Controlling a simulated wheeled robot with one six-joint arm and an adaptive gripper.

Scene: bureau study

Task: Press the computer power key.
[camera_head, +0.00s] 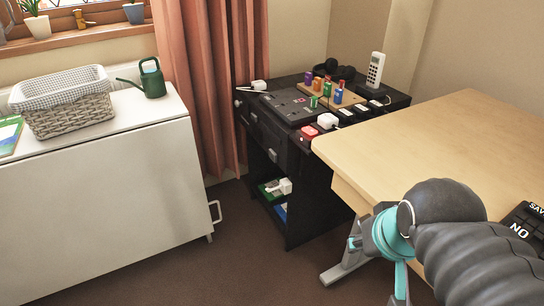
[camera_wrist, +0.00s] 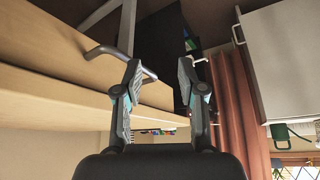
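I cannot make out a computer or its power key for certain in either view. A black block with large keys (camera_head: 522,224), lettered "NO" and "SAV", is cut off by the right edge of the head view, on the wooden desk (camera_head: 450,135). My gripper (camera_wrist: 159,72) is open in the wrist view, its two fingers well apart with nothing between them. It is beside the desk, whose edge and drawer front (camera_wrist: 60,55) fill the left of that view. In the head view my arm covers the desk's near edge and hides most of the gripper.
A white cabinet (camera_head: 100,200) with a basket (camera_head: 66,108) and watering can (camera_head: 152,80) is left. Floor between is clear.

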